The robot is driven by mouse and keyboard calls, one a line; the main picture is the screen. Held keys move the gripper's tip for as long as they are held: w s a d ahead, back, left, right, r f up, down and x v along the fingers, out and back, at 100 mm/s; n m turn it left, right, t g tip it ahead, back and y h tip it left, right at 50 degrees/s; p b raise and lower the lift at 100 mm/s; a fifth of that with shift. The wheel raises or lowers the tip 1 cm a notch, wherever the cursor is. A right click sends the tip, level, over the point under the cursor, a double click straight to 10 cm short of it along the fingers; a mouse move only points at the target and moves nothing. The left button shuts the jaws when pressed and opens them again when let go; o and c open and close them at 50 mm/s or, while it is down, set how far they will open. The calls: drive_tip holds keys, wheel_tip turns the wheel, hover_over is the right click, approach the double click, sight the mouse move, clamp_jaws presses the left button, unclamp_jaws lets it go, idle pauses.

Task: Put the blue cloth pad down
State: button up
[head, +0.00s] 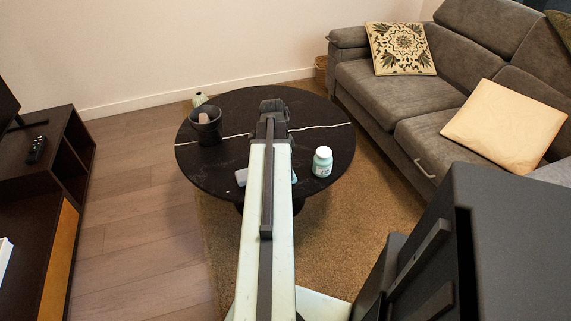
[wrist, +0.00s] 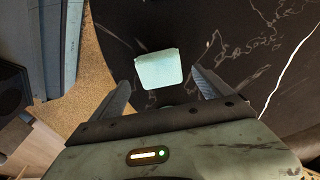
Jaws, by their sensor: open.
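The blue cloth pad (wrist: 159,69) is a pale blue, rounded square lying on the black round table (wrist: 222,35), close to its edge. In the head view a pale bit of it (head: 241,177) shows at the near edge of the table, partly hidden by my arm. My gripper (wrist: 161,80) is open, with a finger on each side of the pad in the wrist view and a gap to both. Nothing is held. In the head view my gripper (head: 272,108) is seen from behind over the table, its fingertips hidden.
A white bottle (head: 322,162) stands on the table's right side. A dark cup (head: 206,125) with something in it stands at the left. A grey sofa (head: 380,95) is at the right, a dark cabinet (head: 40,180) at the left. Bare wood floor lies between cabinet and table.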

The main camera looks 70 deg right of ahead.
wheel_tip(320, 180, up, 8)
drive_tip(key=w+p, duration=0.1)
drive_tip(key=p, duration=0.5)
drive_tip(key=shift+a+r+p, duration=0.15)
drive_tip(key=shift+a+p, duration=0.15)
drive_tip(key=shift+a, duration=0.15)
